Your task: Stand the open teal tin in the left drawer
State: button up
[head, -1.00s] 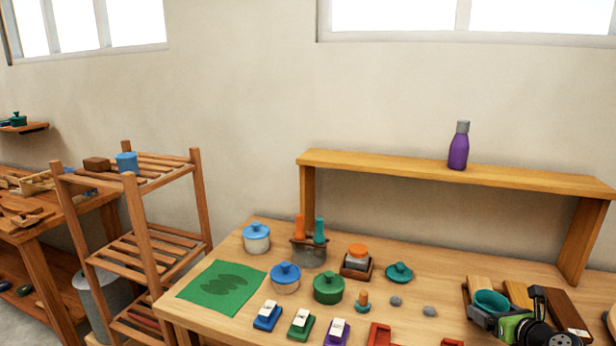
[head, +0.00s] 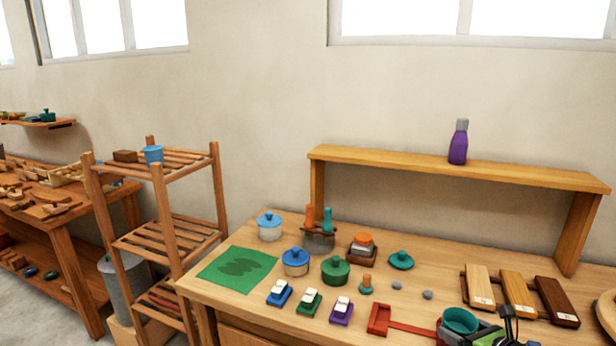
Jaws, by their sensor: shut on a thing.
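The open teal tin (head: 461,321) is at the bottom of the head view, with its open mouth facing up. My gripper (head: 480,338) is shut on the tin and partly cut off by the lower picture edge. The tin appears upright, in front of the wooden boards; its base is hidden. A wooden front panel (head: 250,338) shows under the table's left front edge. It may be the left drawer, but it is mostly out of frame and I cannot tell whether it is open.
The table (head: 225,299) holds a green cloth (head: 215,272), lidded pots (head: 335,271), a teal lid (head: 401,260), small brushes (head: 309,303) and a red piece (head: 379,319). Three boards (head: 517,290) lie at the right. A slatted rack (head: 160,240) stands left of the table.

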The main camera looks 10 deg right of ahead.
jog(key=s+a+n+g+y, duration=0.2)
jog(key=a+n+y, duration=0.1)
jog(key=a, duration=0.6)
jog(key=s+a+f+n+g+y+p, duration=0.1)
jog(key=s+a+n+g+y, duration=0.1)
jog(key=a, duration=0.8)
jog(key=s+a+f+n+g+y, duration=0.1)
jog(key=s+a+n+y, duration=0.1)
jog(key=a, duration=0.8)
jog(key=shift+s+f+n+g+y, duration=0.25)
jog(key=shift+s+n+g+y, duration=0.15)
jog(key=shift+n+y, duration=0.5)
